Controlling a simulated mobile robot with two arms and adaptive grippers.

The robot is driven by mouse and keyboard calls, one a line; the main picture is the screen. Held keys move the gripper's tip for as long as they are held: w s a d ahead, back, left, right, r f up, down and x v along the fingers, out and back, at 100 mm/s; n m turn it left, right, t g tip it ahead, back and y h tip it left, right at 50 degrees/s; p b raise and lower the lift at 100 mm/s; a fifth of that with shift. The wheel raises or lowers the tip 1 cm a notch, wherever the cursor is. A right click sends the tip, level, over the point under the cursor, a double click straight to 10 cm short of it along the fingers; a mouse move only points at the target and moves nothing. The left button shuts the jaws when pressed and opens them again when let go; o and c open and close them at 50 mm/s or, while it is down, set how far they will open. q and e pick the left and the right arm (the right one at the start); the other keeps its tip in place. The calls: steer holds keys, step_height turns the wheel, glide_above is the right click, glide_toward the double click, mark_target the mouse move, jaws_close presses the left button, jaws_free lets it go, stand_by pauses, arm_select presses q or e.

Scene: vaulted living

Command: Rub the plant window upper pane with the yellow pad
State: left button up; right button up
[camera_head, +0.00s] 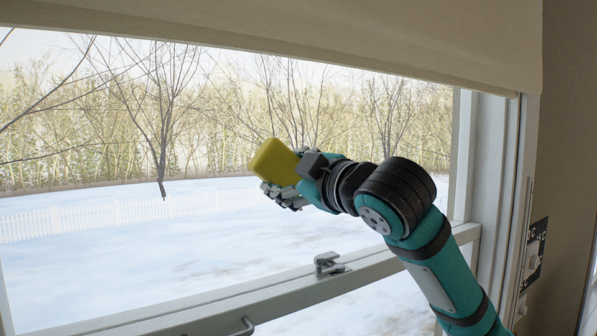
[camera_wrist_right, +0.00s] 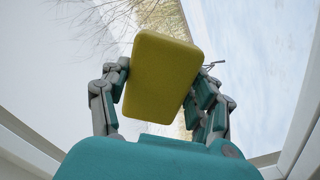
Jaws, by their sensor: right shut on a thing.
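The yellow pad (camera_head: 275,163) is held in my right gripper (camera_head: 287,184), in front of the upper pane (camera_head: 215,115) of the window. In the right wrist view the pad (camera_wrist_right: 162,77) sits between the two fingers of my right gripper (camera_wrist_right: 160,95), tilted a little. The pad's far face is hidden, so I cannot tell whether it touches the glass. The upper pane shows snow, bare trees and a white fence outside. My left gripper is not in view.
A pale blind (camera_head: 330,30) hangs across the top of the window. The window's middle rail (camera_head: 220,306) carries a latch (camera_head: 328,264) below the pad. The right frame (camera_head: 487,150) stands beside my right arm. A dark thermometer-like plate (camera_head: 534,254) is on the right.

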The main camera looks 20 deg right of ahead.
mark_target(272, 175)
steer(key=shift+s+a+p, duration=0.2)
steer(key=shift+a, duration=0.65)
steer(key=shift+s+a+p, duration=0.15)
steer(key=shift+a+p, duration=0.05)
steer(key=shift+a, duration=0.6)
steer(key=shift+s+a, duration=0.2)
steer(key=shift+a, duration=0.95)
steer(key=shift+s+a, duration=0.2)
steer(key=shift+a, duration=0.9)
steer(key=shift+d, duration=0.1)
steer(key=shift+s+d+f, duration=0.1)
steer(key=shift+s+d, duration=0.05)
steer(key=shift+s, duration=0.75)
steer(key=shift+s+d, duration=0.25)
steer(key=shift+s, duration=0.75)
steer(key=shift+s+d, duration=0.2)
steer(key=shift+s, duration=0.8)
steer(key=shift+s, duration=0.1)
steer(key=s, duration=0.2)
steer(key=shift+s+d, duration=0.25)
steer(key=shift+s, duration=0.15)
